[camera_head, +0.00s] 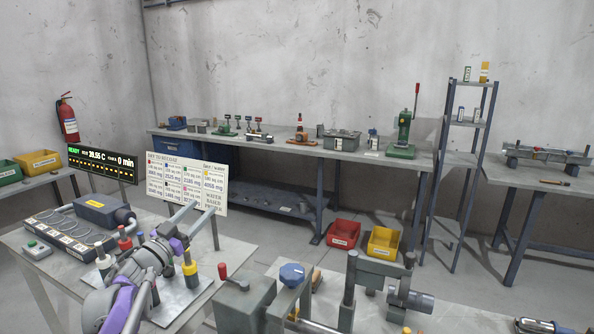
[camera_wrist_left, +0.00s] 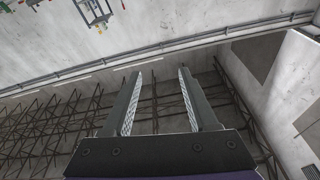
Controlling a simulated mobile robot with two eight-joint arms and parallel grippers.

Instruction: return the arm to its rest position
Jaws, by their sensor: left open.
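My left arm comes in from the lower left in the head view. Its grey and purple gripper (camera_head: 204,207) is raised over the left bench, with its two fingers pointing up in front of the white chart board. In the left wrist view the same gripper (camera_wrist_left: 158,72) is open, its fingers parallel and well apart. Nothing is between the fingers. Behind them are bare wall, a rail and dark trusses. My right gripper is not in view.
The left bench (camera_head: 232,252) carries a white chart board (camera_head: 187,178), a blue-grey motor unit (camera_head: 103,210) and colored-knob parts. A grey machine with a blue knob (camera_head: 292,274) stands at front centre. Red (camera_head: 343,233) and yellow (camera_head: 383,242) bins sit on open floor beyond.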

